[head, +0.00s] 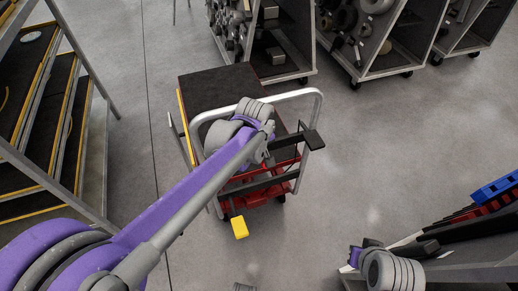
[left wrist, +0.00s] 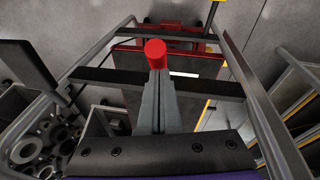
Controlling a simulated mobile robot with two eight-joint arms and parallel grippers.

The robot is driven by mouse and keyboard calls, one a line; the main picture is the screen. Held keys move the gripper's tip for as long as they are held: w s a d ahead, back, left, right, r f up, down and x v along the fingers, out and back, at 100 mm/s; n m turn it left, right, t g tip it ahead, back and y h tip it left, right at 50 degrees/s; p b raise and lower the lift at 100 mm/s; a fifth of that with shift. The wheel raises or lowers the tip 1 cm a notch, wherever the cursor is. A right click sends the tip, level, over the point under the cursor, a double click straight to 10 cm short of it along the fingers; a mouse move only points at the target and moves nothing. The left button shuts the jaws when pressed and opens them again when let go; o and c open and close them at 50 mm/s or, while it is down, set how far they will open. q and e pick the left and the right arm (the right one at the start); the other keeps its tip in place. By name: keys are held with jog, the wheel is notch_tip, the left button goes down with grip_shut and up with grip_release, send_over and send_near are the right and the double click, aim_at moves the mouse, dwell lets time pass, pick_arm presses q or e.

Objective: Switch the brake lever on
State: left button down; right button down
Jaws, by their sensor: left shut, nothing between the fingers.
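A wheeled cart with a dark deck (head: 215,88), a grey tubular handle frame (head: 305,92) and a red lower part (head: 262,190) stands in the middle of the head view. My left arm reaches over it from the lower left and hides part of it. In the left wrist view my left gripper (left wrist: 157,78) is shut and empty, pointing in between the cart's rails. A round red knob (left wrist: 155,50), possibly the brake lever's end, shows just at the fingertips. I cannot tell whether they touch. Only my right arm's grey wrist part shows at lower right; its fingers do not.
A yellow block (head: 240,228) shows low at the cart's near side. Dark crossbars (left wrist: 110,78) span the frame around my left gripper. Shelving (head: 75,130) stands at left and wheeled bins of parts (head: 275,65) at the back. The floor right of the cart is clear.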

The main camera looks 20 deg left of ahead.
pick_arm(q)
jog(key=shift+s+d+f+t+y, duration=0.3)
jog(key=shift+s+d+f+t, duration=0.05)
jog(key=shift+s+f+t, duration=0.1)
jog(key=s+d+f+t+y+b, duration=0.1)
jog(key=f+t+y+b, duration=0.1)
jog(key=f+b, duration=0.3)
jog(key=s+d+f+t+y+b, duration=0.1)
jog(key=s+f+t+b, duration=0.1)
jog(key=f+t+b, duration=0.2)
notch_tip(320, 180, down, 3)
jog(key=shift+s+r+m+y+b, duration=0.1)
jog(key=shift+s+m+y+b, duration=0.05)
jog(key=shift+m+y+b, duration=0.2)
dwell(0.4)
